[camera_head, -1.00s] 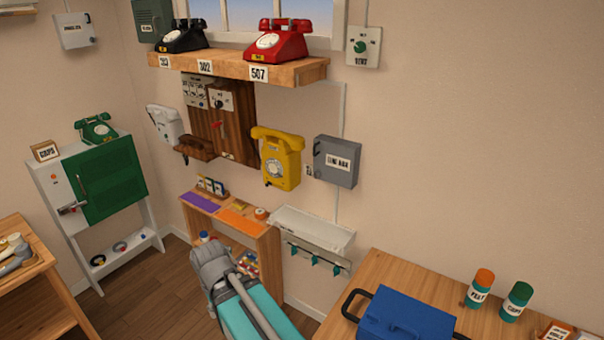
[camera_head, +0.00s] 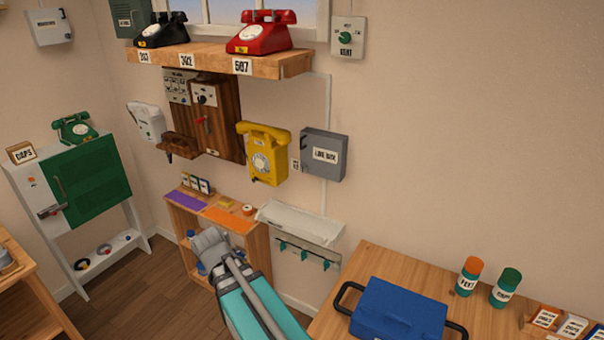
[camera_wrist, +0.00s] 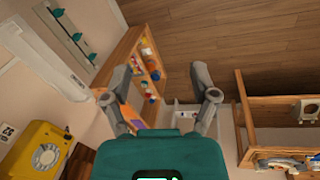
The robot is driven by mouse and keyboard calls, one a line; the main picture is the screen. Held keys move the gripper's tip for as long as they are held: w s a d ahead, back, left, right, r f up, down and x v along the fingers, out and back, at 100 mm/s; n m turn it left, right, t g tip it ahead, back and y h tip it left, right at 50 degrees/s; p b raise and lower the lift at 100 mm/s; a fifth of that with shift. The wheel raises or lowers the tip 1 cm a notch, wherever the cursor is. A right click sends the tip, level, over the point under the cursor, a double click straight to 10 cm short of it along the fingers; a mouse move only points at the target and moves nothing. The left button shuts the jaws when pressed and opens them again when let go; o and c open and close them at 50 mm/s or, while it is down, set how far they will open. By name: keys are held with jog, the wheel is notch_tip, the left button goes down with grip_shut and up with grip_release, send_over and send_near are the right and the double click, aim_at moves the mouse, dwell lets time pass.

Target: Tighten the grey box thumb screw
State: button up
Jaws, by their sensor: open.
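The grey box (camera_head: 324,155), labelled LINE BOX, hangs on the wall to the right of the yellow phone (camera_head: 264,155). A small dark fitting shows at its left edge; I cannot tell whether it is the thumb screw. The box is not clearly in the wrist view, where the yellow phone (camera_wrist: 45,150) is at the lower left. My gripper (camera_wrist: 160,80) is open and empty in the wrist view, its two grey fingers spread apart over the floor and low shelf. It is away from the grey box. In the head view my arm covers part of the low shelf.
A low shelf (camera_head: 227,213) and a white ledge with teal hooks (camera_head: 300,224) sit below the phone and box. A wooden table (camera_head: 372,259) at the lower right bears a blue case (camera_head: 398,310) and two jars. The wall right of the box is clear.

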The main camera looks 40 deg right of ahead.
jog(key=w+d+n+t+h+b, duration=0.1)
jog(key=w+d+n+h+b, duration=0.25)
jog(key=w+d, duration=0.5)
jog(key=n+t+h+b, duration=0.6)
jog(key=n+h, duration=0.5)
jog(key=n, duration=0.6)
send_near(303, 170)
jog(key=shift+s+a+r+m+g+b, duration=0.15)
jog(key=shift+s+a+g, duration=0.1)
jog(key=shift+a, duration=0.6)
jog(key=shift+s+a+f+m+g+b, duration=0.15)
jog(key=shift+a+g, duration=0.1)
jog(key=shift+a, duration=0.65)
jog(key=shift+w+d+r, duration=0.1)
jog(key=shift+d, duration=0.05)
jog(key=x, duration=1.3)
jog(key=shift+d+r, duration=0.1)
jog(key=shift+d, duration=0.2)
grip_shut()
jog(key=shift+a, duration=0.1)
